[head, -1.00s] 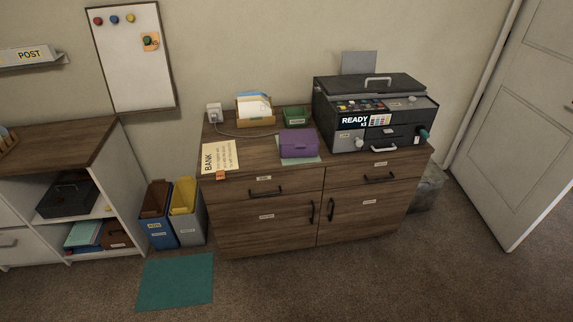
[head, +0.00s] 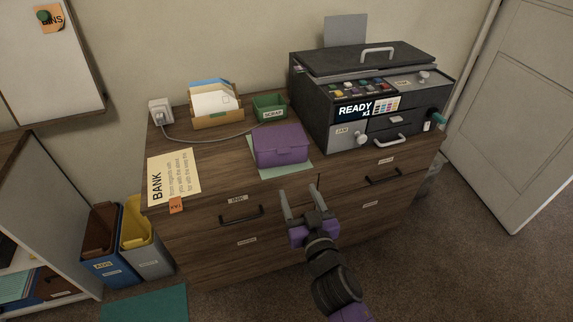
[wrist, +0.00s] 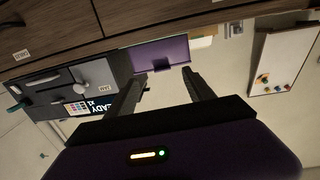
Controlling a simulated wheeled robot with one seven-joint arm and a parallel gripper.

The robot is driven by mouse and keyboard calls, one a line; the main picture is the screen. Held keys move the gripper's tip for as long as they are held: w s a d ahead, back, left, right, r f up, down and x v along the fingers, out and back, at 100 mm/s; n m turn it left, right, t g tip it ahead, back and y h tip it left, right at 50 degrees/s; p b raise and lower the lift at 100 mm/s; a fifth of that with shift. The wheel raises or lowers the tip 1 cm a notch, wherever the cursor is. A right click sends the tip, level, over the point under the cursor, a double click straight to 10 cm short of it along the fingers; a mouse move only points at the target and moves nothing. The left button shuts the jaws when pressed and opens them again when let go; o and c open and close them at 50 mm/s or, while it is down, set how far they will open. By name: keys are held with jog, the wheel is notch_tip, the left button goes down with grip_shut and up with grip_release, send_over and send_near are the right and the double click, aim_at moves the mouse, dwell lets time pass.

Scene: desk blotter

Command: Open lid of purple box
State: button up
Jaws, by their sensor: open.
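The purple box (head: 280,146) sits on a pale green blotter (head: 262,172) near the front edge of the wooden cabinet top, with its lid down. My gripper (head: 299,206) is open and empty, in front of the cabinet, below and a little right of the box. Its fingers point up toward the box and do not touch it. In the wrist view, the purple box (wrist: 158,52) shows beyond and between the fingers of my gripper (wrist: 165,88), with a dark latch on its front.
A dark machine (head: 365,95) reading READY stands right of the box. A green scrap tray (head: 270,107) and an envelope holder (head: 216,108) stand behind it. Drawer handles (head: 241,214) stick out in front.

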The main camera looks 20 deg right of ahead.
send_near(280, 139)
jog(key=shift+w+f+t+h+b, duration=0.15)
jog(key=shift+w+f+b, duration=0.1)
jog(key=shift+w, duration=0.3)
jog(key=shift+w+f+t+h+b, duration=0.15)
jog(key=shift+w+f+b, duration=0.05)
jog(key=shift+w, duration=0.4)
jog(key=shift+c, duration=0.4)
grip_shut()
